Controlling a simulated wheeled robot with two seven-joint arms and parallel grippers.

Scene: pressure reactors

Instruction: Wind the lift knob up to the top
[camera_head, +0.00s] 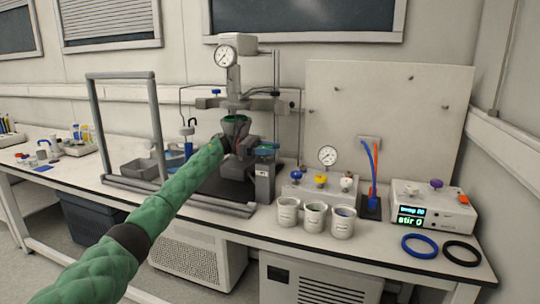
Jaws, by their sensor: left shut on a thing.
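The pressure reactor stand (240,102) is at the centre back of the bench, with a gauge (225,56) on its head. My left arm reaches in from the lower left to the front of the stand. My left gripper (256,148) is at the stand's lower right, small and partly covered by my own wrist. It is shut at the lift knob, which is mostly hidden by the fingers. A grey upright housing (264,184) stands just below the gripper. My right gripper is not in view.
A grey tubular frame (155,120) stands left of the reactor. Three metal cups (314,217), a valve block with a gauge (327,156) and a controller box (433,204) with a lit display are to the right. Blue (419,246) and black (462,253) rings lie at the front right.

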